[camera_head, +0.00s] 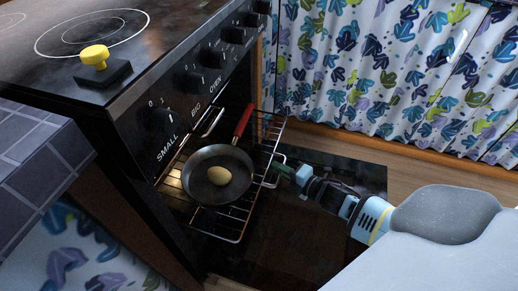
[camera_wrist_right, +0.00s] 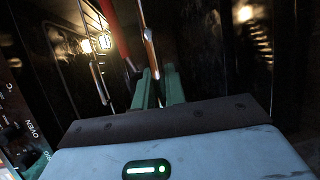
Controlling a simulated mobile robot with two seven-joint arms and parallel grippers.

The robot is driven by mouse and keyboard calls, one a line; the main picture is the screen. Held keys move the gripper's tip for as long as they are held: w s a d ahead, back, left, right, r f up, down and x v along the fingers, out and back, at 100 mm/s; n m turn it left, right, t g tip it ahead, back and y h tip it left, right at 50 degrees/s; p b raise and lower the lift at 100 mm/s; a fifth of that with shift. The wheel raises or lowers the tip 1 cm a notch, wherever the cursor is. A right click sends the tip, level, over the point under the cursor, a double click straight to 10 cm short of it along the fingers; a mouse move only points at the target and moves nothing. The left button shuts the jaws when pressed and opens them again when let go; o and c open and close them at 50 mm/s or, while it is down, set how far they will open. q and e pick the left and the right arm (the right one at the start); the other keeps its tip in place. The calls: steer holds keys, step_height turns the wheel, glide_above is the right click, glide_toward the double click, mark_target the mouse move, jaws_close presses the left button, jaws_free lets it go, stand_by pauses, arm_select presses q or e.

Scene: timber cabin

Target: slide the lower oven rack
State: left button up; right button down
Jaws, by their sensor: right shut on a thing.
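The wire oven rack (camera_head: 238,237) sticks out of the oven front over the open door. A dark frying pan (camera_head: 190,186) with a red handle (camera_head: 242,123) sits on it, holding a yellowish, egg-shaped thing (camera_head: 219,175). My right gripper (camera_head: 280,170) is at the rack's front edge, shut on its metal loop. In the right wrist view the green fingers (camera_wrist_right: 153,88) close around a thin metal bar (camera_wrist_right: 150,52). The pan hides part of the rack. My left gripper is out of view.
The open oven door (camera_head: 335,170) lies low beneath the rack. A second metal loop (camera_head: 211,121) shows inside the oven. A black block with a yellow knob (camera_head: 95,56) stands on the stovetop. A tiled counter (camera_head: 35,145) is at left, a leaf-patterned curtain (camera_head: 390,70) behind.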

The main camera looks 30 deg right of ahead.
steer(key=s+d+p, duration=0.1)
steer(key=s+d, duration=0.3)
steer(key=s, duration=0.2)
steer(key=shift+d, duration=0.3)
steer(key=shift+f, duration=0.1)
steer(key=c, duration=1.5)
jaws_free()
steer(key=shift+s+d, duration=0.15)
steer(key=shift+o, duration=0.2)
steer(key=p+v, duration=0.2)
steer(key=v, duration=0.5)
steer(key=shift+s, duration=0.4)
